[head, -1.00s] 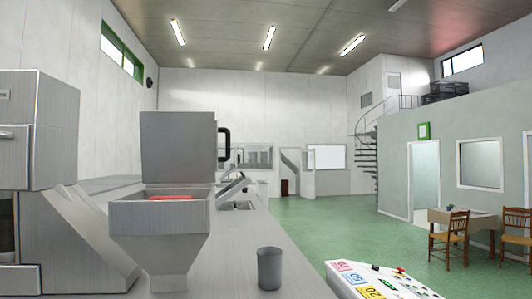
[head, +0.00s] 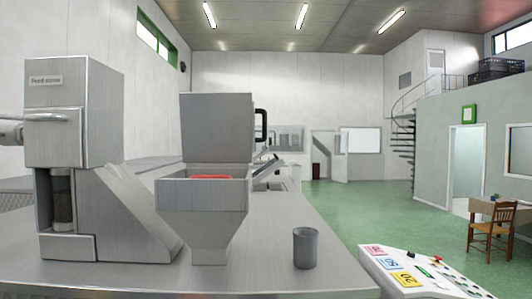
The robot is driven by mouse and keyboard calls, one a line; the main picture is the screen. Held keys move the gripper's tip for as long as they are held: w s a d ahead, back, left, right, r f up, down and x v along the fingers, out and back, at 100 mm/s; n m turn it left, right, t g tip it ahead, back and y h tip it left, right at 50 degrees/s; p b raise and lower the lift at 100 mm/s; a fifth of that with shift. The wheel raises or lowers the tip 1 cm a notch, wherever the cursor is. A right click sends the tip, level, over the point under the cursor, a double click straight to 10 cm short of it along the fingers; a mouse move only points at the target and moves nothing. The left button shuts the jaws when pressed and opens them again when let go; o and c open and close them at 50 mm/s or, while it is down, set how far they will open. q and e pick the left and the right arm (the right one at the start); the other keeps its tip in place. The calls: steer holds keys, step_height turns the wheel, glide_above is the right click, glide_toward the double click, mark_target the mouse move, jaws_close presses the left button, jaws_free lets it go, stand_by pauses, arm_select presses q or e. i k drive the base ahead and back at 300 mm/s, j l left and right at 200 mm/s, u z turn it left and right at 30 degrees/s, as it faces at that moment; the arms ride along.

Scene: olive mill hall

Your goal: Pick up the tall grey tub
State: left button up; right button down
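The tall grey tub (head: 305,248) stands upright on the steel counter, right of the hopper and near the counter's right edge. It is dark grey and open at the top; what is inside it cannot be seen. Nothing is touching it. Neither of my grippers shows in the head view.
A steel hopper (head: 205,222) with a raised lid and something red inside stands left of the tub. A feed screw machine (head: 75,130) is at the far left. A control panel (head: 415,273) with coloured labels is at lower right. The counter (head: 240,283) in front is bare.

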mark_target(305, 238)
steer(key=i+j, duration=0.1)
steer(key=j, duration=0.35)
steer(key=i+j+z, duration=0.1)
steer(key=j, duration=0.35)
steer(key=i+j, duration=0.1)
steer(key=j, duration=0.35)
